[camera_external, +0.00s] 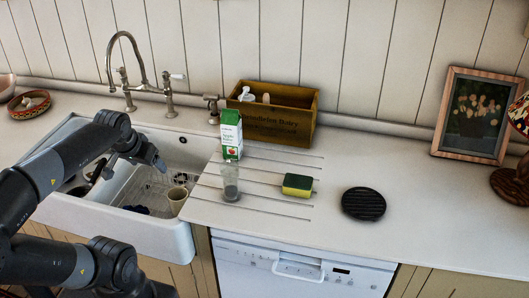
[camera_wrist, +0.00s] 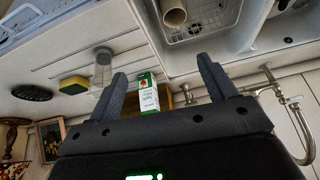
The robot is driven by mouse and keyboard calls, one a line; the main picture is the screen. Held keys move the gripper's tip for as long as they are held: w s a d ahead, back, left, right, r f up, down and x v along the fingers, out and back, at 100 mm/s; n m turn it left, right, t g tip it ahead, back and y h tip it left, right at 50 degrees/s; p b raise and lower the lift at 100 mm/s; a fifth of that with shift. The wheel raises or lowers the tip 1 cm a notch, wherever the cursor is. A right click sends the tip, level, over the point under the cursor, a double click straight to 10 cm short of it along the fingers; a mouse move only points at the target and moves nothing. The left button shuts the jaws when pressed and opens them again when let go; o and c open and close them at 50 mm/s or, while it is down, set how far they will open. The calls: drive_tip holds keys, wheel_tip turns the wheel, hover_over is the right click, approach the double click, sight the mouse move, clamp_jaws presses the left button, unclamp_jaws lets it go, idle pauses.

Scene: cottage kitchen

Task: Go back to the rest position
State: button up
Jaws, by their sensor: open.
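My gripper (camera_wrist: 166,75) is open in the wrist view, its two dark fingers wide apart with nothing held between them. A green and white carton (camera_wrist: 148,93) shows beyond the gap, close to the left finger in the picture. In the external view my arm (camera_external: 110,130) reaches in from the left over the white sink (camera_external: 180,237). The carton (camera_external: 231,136) stands upright on the counter right of the sink, apart from my arm.
A clear glass (camera_external: 230,184), a yellow-green sponge (camera_external: 298,185) and a black round trivet (camera_external: 363,204) are on the counter. A wooden box (camera_external: 285,122) stands behind. A cup (camera_external: 177,197) is in the sink; the tap (camera_external: 138,72) rises behind it. The front right counter is clear.

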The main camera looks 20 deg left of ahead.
drive_tip(key=shift+s+a+f+n, duration=0.35)
drive_tip(key=shift+s+f, duration=0.1)
drive_tip(key=shift+s, duration=0.15)
